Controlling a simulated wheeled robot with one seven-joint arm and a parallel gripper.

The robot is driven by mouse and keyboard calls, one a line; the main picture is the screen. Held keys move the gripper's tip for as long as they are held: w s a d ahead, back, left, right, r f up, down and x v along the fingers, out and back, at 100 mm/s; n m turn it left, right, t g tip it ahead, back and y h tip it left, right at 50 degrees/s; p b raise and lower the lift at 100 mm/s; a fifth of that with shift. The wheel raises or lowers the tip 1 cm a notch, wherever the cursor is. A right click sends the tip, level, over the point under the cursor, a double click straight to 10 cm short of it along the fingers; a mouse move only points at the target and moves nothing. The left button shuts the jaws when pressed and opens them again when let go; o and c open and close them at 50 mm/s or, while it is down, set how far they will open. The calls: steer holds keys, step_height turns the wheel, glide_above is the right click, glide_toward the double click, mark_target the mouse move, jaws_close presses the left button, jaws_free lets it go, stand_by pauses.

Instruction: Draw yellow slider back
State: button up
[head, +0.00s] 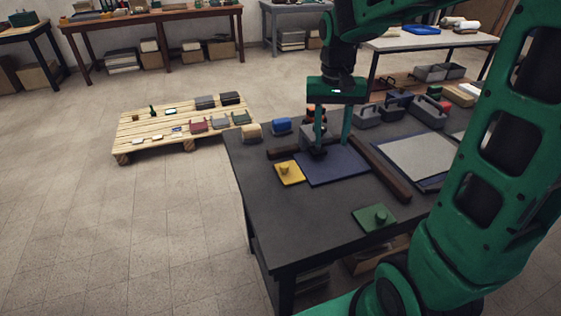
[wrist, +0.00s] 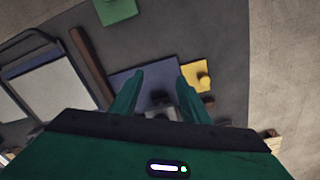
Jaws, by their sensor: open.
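The yellow slider (head: 289,173) is a flat square plate with a round knob, lying on the dark table at the left edge of a blue panel (head: 340,170). It also shows in the wrist view (wrist: 190,75), just right of my fingers. My gripper (head: 332,148) is open and points down over the far part of the blue panel, behind and to the right of the yellow knob. In the wrist view a dark knob-like piece (wrist: 158,97) shows between my fingers (wrist: 160,78); I cannot tell whether they touch it. Nothing is held.
A green plate with a knob (head: 374,217) lies nearer the table's front. Dark brown bars (head: 380,170) flank the blue panel. Small blue (head: 281,126) and tan (head: 252,132) blocks stand along the far left edge. A grey-white panel (head: 418,160) lies to the right. The front left tabletop is clear.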

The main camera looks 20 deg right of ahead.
glide_above(284, 165)
step_height(284, 165, down, 3)
steer(key=shift+n+y, duration=0.3)
step_height(284, 165, down, 10)
steer(key=shift+f, duration=0.15)
steer(key=shift+c, duration=0.7)
jaws_close()
steer(key=shift+d, duration=0.1)
